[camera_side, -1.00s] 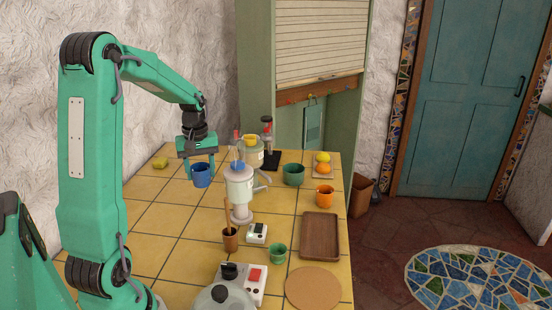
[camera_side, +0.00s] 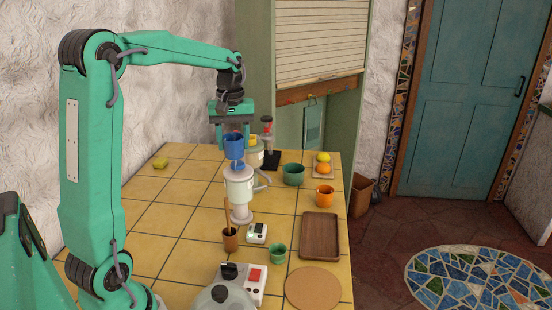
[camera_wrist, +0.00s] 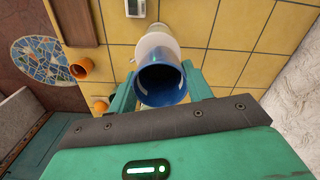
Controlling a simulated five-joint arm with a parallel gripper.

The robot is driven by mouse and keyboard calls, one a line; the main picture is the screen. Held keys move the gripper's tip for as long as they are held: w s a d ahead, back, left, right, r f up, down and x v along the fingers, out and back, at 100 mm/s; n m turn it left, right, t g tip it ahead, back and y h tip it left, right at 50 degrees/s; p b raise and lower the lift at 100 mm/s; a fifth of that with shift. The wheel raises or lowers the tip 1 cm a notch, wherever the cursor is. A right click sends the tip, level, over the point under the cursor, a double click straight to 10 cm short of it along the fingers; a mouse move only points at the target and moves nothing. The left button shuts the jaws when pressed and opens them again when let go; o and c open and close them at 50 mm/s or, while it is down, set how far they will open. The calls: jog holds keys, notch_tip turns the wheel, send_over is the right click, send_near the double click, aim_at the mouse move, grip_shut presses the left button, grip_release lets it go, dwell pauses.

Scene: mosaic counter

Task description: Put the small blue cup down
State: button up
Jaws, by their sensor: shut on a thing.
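The small blue cup (camera_side: 233,148) is held upright in my gripper (camera_side: 232,133), high above the tiled counter. In the side view it appears in front of or over the top of the white and pale green grinder-like machine (camera_side: 239,185). In the wrist view the cup's open mouth (camera_wrist: 162,84) faces the camera, between the two green fingers (camera_wrist: 160,88). My gripper is shut on the cup. The cup hides part of the machine's top, so I cannot tell how far apart they are.
A dark green bowl (camera_side: 293,174), an orange mug (camera_side: 325,195), a wooden tray (camera_side: 320,237) and a small green cup (camera_side: 278,253) stand to the right. The left part of the yellow tiled counter (camera_side: 170,215) is mostly clear.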

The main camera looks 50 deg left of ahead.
jog(key=w+d+m, duration=0.2)
jog(key=w+d, duration=0.2)
jog(key=d, duration=0.4)
jog(key=w+d+m, duration=0.1)
jog(key=w+d, duration=0.2)
jog(key=d, duration=0.6)
notch_tip(320, 180, down, 11)
jog(key=w+a+f, duration=0.1)
jog(key=a+f, duration=0.1)
jog(key=a, duration=0.1)
jog(key=w+a+f, duration=0.1)
jog(key=a+f, duration=0.1)
jog(key=a, duration=0.2)
jog(key=w+a+f, duration=0.1)
jog(key=a+f, duration=0.2)
jog(key=a, duration=0.1)
jog(key=shift+w+a, duration=0.1)
jog(key=shift+w, duration=0.1)
jog(key=shift+f, duration=0.15)
jog(key=shift+f, duration=1.9)
jog(key=shift+f, duration=0.1)
jog(key=o, duration=1.1)
